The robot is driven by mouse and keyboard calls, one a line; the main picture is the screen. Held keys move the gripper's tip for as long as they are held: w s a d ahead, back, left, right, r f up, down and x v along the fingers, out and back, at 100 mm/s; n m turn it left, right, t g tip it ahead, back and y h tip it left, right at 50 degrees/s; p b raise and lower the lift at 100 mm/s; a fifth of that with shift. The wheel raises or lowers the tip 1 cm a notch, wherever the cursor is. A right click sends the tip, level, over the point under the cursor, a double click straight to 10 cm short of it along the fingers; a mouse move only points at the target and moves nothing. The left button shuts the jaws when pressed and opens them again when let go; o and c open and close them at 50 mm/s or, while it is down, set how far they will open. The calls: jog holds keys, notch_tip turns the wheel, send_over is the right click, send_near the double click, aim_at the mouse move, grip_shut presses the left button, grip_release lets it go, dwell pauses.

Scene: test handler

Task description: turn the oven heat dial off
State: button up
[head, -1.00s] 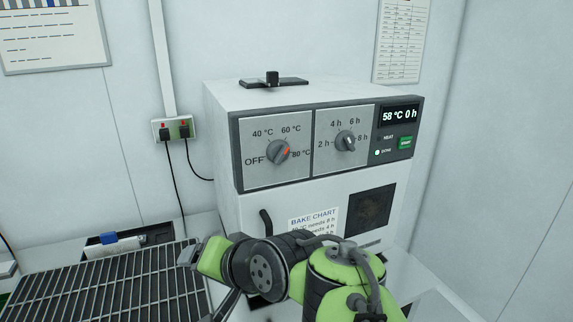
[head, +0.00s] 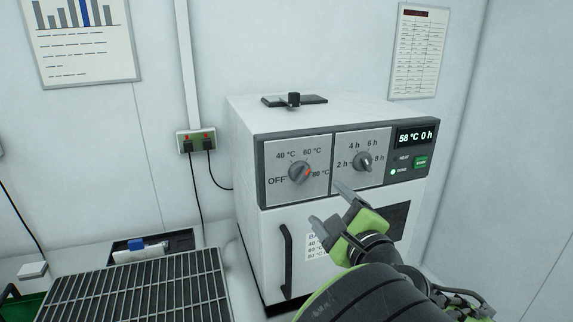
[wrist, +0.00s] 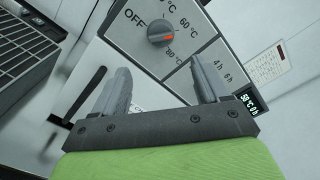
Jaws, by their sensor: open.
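The heat dial (head: 300,172) is a grey knob on the left panel of the white oven (head: 250,150), marked OFF, 40, 60 and 80 °C. Its red mark is on the right side, near 80 °C, away from OFF at the left. The dial also shows in the wrist view (wrist: 160,33), beyond the fingers. My gripper (head: 330,208) is open and empty, in front of the oven, below and right of the dial and apart from it. In the wrist view (wrist: 161,70) its two grey fingers stand well apart.
A second dial for hours (head: 363,161) sits right of the heat dial. The display (head: 416,136) reads 58 °C 0 h, above a green START button (head: 421,162). A dark door handle (head: 286,260) sticks out below. A metal rack (head: 140,290) lies at the left.

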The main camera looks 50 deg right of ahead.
aim_at(304, 178)
jog(key=p+x, duration=0.4)
jog(key=x, duration=0.7)
jog(key=shift+w+d+r, duration=0.1)
jog(key=shift+w+d, duration=0.1)
jog(key=shift+w, duration=0.05)
jog(key=shift+c, duration=0.3)
jog(key=c, duration=1)
